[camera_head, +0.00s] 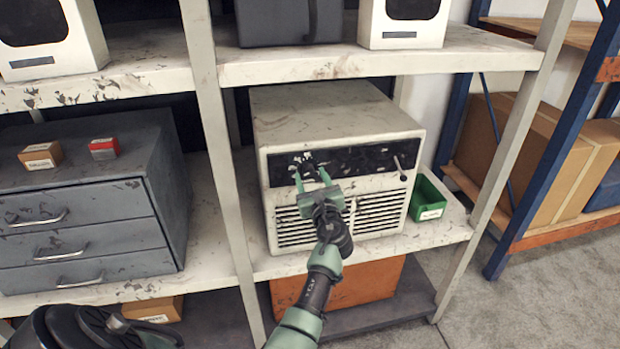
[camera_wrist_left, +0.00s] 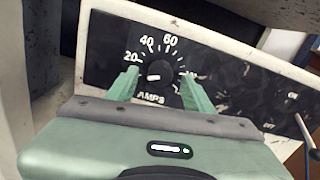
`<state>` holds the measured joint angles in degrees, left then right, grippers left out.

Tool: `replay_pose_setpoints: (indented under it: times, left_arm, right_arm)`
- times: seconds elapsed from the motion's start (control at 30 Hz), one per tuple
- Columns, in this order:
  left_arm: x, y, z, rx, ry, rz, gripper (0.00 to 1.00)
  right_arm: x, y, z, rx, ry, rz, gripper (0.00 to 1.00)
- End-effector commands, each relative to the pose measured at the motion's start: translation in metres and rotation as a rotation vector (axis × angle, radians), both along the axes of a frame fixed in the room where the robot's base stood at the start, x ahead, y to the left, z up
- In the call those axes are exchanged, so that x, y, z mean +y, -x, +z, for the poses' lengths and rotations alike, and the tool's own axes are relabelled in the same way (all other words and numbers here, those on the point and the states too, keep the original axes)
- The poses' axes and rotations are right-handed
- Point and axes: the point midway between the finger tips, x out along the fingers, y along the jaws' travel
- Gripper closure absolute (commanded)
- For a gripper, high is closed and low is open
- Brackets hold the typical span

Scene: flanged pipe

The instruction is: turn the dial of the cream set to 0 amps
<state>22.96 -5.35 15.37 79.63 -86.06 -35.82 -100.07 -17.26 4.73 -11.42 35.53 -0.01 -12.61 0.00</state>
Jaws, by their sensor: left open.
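The cream set (camera_head: 335,112) stands on the middle shelf, with a worn black panel across its upper front. Its black dial (camera_wrist_left: 159,74) shows in the left wrist view, with a white scale and the word AMPS below. A white mark on the knob lies toward its left side; the 0 label is not visible, and the exact reading is unclear. My left gripper (camera_head: 312,179) is open in front of the panel. In the left wrist view its green fingers (camera_wrist_left: 164,86) lie either side of the dial; contact cannot be told. My right gripper is not in view.
A lever (camera_head: 400,167) sticks out at the panel's right. A green bin (camera_head: 430,198) stands beside the set. A shelf upright (camera_head: 222,165) rises to its left, and the upper shelf edge (camera_head: 380,64) runs above. Grey drawers (camera_head: 85,210) stand left.

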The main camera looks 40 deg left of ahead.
Motion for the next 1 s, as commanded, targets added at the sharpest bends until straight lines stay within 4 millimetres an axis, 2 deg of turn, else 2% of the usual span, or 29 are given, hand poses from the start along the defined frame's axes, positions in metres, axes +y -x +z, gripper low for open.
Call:
replay_pose_setpoints:
  times: [0.13,0.43,0.47,0.6,0.63,1.0]
  left_arm:
    - [0.010,-0.009,-0.001,-0.001,0.002,0.000,0.48]
    - [0.012,-0.011,0.000,-0.001,0.002,0.000,0.48]
    - [0.012,-0.011,0.000,-0.001,0.002,0.000,0.54]
    - [0.012,-0.011,0.000,-0.001,0.002,0.000,0.93]
    - [0.012,-0.011,0.000,-0.001,0.002,0.000,1.00]
    - [0.012,-0.011,0.001,-0.105,0.091,0.000,1.00]
  right_arm:
    - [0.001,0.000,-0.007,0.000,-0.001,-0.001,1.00]
    - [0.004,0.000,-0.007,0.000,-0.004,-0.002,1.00]
    - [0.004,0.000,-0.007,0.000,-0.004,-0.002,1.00]
    - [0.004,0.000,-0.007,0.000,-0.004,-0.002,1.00]
    - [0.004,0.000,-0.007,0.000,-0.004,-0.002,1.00]
    - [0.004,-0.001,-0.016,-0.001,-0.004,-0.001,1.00]
